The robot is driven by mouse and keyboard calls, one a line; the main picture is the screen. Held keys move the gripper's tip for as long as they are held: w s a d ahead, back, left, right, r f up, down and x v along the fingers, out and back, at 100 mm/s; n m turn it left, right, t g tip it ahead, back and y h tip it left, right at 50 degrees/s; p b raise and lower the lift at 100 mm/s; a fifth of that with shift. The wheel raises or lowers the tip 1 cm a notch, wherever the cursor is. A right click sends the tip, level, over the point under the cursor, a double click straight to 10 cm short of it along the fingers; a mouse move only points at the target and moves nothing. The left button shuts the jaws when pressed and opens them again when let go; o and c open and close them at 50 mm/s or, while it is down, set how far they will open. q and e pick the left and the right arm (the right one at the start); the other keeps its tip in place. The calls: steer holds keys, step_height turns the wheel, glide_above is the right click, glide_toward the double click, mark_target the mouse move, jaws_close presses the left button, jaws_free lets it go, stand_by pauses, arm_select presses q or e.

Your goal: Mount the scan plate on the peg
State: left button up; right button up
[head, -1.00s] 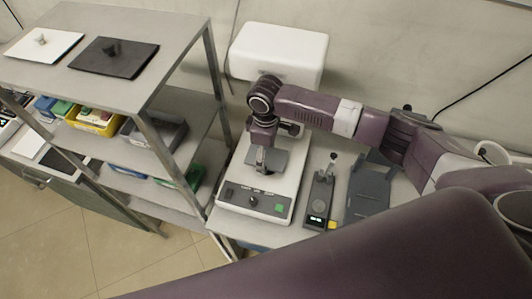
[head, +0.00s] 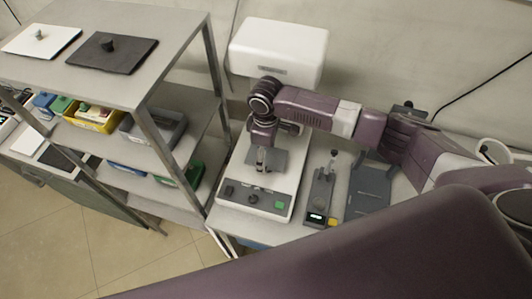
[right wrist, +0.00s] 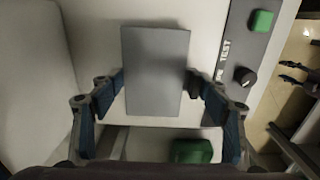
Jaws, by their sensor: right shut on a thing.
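The scan plate, a flat grey rectangle (head: 275,158), is above the bed of a white machine (head: 286,178). It also shows in the right wrist view (right wrist: 156,70). My right gripper (head: 264,160) is shut on the plate, with one fingertip at each long edge in the right wrist view (right wrist: 156,82). I cannot tell whether the plate touches the machine. No peg shows under it; that spot is hidden by the plate and gripper. My left gripper (right wrist: 291,72) shows small at the right edge of the wrist view, empty, its fingers apart.
The machine has a white hood (head: 279,50) behind and a front panel with a green button (head: 279,205). A small dark device (head: 321,196) and a grey stand (head: 369,190) are to its right. A metal shelf (head: 150,28) with plates and bins is at left.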

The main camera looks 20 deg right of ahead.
steer(key=shift+f, duration=0.15)
steer(key=o, duration=1.3)
steer(key=shift+o, duration=0.2)
step_height(320, 180, up, 12)
steer(key=shift+s, duration=0.1)
